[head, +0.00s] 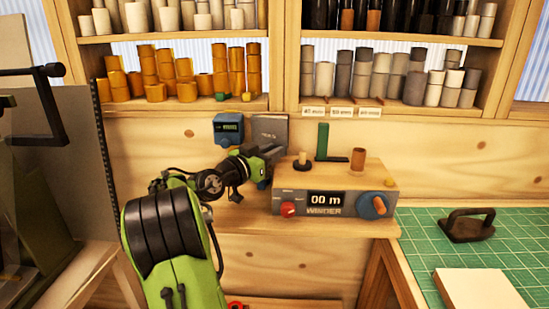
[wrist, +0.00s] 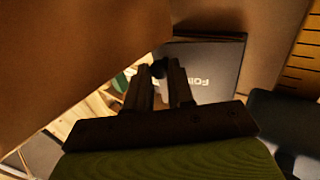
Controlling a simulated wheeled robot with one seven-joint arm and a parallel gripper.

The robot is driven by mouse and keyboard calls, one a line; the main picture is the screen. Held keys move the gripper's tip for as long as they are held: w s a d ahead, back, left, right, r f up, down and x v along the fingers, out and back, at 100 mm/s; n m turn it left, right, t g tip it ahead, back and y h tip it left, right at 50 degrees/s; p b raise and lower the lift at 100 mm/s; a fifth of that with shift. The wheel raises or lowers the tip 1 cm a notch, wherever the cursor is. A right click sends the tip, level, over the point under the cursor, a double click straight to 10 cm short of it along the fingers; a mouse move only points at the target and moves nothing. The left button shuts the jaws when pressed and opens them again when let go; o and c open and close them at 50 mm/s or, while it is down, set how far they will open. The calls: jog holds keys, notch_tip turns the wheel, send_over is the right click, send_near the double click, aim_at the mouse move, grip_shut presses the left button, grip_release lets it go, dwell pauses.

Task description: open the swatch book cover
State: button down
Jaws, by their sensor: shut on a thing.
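The swatch book (head: 270,129) is dark grey and stands against the wooden back wall, left of the winder, in the head view. Its dark cover with pale lettering also shows in the wrist view (wrist: 213,70). My gripper (wrist: 160,74) is at the book, its two fingers a little apart with a small dark rounded piece between their tips. It is shut on this piece, which looks like part of the cover's edge. In the head view my gripper's wrist hides the lower part of the book, and the fingertips are hard to make out.
A blue device (head: 228,127) hangs just left of the book. The winder box (head: 335,196) with knobs and a display stands close on the right. Shelves of rolls run above. A green cutting mat (head: 510,234) with a black-handled tool (head: 467,225) lies at the right.

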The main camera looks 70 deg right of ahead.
jog(key=c, duration=1.3)
grip_release()
jog(key=v, duration=1.5)
jog(key=shift+w+a, duration=0.25)
jog(key=shift+a, duration=0.1)
jog(key=shift+o, duration=0.2)
